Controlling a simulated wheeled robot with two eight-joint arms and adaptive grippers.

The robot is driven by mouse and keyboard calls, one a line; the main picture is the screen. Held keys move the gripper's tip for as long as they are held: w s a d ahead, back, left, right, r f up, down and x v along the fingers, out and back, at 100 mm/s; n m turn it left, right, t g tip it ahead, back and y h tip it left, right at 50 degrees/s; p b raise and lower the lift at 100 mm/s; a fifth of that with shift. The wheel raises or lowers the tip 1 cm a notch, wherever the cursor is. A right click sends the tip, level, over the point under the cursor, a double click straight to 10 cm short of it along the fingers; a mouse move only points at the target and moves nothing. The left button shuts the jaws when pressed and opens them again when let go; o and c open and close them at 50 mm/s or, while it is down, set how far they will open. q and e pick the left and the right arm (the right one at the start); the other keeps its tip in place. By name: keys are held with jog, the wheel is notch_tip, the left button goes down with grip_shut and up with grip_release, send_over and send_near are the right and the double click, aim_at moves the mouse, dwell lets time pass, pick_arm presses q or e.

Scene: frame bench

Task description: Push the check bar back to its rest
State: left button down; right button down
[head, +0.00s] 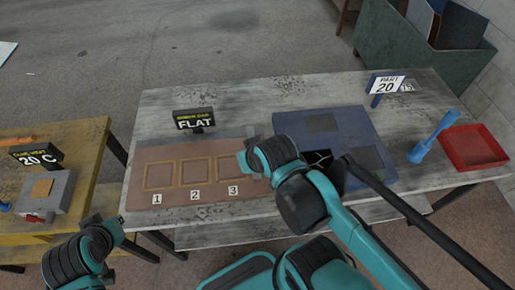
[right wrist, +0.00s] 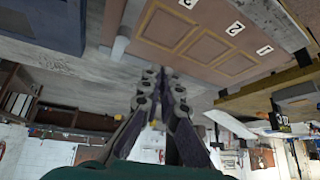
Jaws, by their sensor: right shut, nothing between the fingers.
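A grey piece, apparently the check bar (head: 251,132), shows at the board's right end, mostly hidden by my right arm; a grey bar shows beside the board in the right wrist view (right wrist: 120,46). My right gripper (right wrist: 160,76) is shut and empty, near that end of the board; contact with the bar cannot be told. My left gripper (head: 116,230) hangs at lower left, its fingers unclear.
A blue mat (head: 355,125) lies right of the board, with a dark item (head: 318,161) partly behind my arm. A blue tool (head: 432,137), a red tray (head: 470,150) and a "PART 20" sign (head: 387,84) stand further right. A yellow bench (head: 75,140) is at left.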

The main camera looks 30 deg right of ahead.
jog(key=w+d+f+m+g+y+p, duration=0.1)
jog(key=w+d+f+m+g+p, duration=0.15)
jog(key=d+m, duration=0.7)
jog(key=w+d+f+m+g+y+p, duration=0.1)
jog(key=w+d+m+g+p, duration=0.15)
jog(key=d+m, duration=0.75)
jog(key=a+f+m+b, duration=0.1)
jog(key=a+f, duration=0.1)
jog(key=f, duration=0.1)
jog(key=w+a+f+m+b, duration=0.1)
jog(key=a+f, duration=0.2)
jog(key=w+a+f+m+b, duration=0.1)
jog(key=a+f, duration=0.1)
jog(key=f, duration=0.1)
jog(key=shift+w+a+f+m+b, duration=0.1)
jog(key=shift+a+f+m+b, duration=0.05)
jog(key=shift+f+m+b, duration=0.2)
jog(key=shift+w+a, duration=0.3)
jog(key=shift+a, duration=0.15)
